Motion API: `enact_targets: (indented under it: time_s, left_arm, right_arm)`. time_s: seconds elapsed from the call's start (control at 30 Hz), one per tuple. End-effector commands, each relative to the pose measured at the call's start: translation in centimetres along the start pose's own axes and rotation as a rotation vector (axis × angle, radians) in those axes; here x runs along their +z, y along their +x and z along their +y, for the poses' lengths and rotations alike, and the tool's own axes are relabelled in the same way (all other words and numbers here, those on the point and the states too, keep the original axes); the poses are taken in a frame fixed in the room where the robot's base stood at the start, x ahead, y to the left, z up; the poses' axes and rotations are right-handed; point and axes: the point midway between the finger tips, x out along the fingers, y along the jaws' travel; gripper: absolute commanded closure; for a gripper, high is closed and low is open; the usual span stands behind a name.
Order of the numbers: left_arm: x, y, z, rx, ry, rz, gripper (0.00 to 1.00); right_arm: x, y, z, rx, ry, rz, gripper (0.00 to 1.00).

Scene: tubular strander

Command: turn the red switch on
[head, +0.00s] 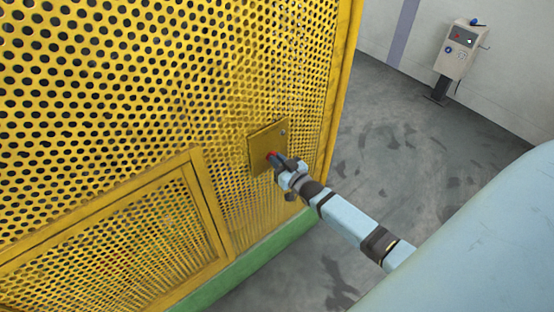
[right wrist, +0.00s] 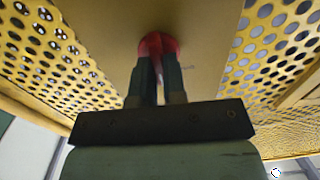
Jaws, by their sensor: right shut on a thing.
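The red switch (head: 271,155) sits on a plain yellow plate (head: 257,143) fixed to the perforated yellow guard. My right gripper (head: 276,158) reaches the plate from the lower right in the head view and covers most of the switch. In the right wrist view the red switch (right wrist: 157,44) shows as a rounded red knob between and above the two dark fingertips (right wrist: 157,62). The fingers are shut on it, with a narrow gap between them lower down. The switch's exact angle is hard to tell. My left gripper is not in view.
The perforated yellow guard (head: 120,80) fills the left, with a framed panel (head: 120,245) low on it and a green base strip (head: 268,250) below. A grey control box (head: 461,48) stands by the far wall. The grey floor between is clear.

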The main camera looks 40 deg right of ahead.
Motion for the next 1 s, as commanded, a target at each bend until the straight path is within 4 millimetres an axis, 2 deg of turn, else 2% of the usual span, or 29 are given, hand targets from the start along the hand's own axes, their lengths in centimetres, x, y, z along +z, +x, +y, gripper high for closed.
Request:
enact_targets:
  time_s: [0.6, 1.0]
  left_arm:
    - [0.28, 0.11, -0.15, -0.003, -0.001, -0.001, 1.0]
    - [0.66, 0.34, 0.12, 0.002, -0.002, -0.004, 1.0]
  right_arm:
    - [0.23, -0.03, 0.35, -0.001, 0.562, -0.001, 1.0]
    - [0.29, -0.03, 0.44, -0.001, 0.773, -0.002, 1.0]
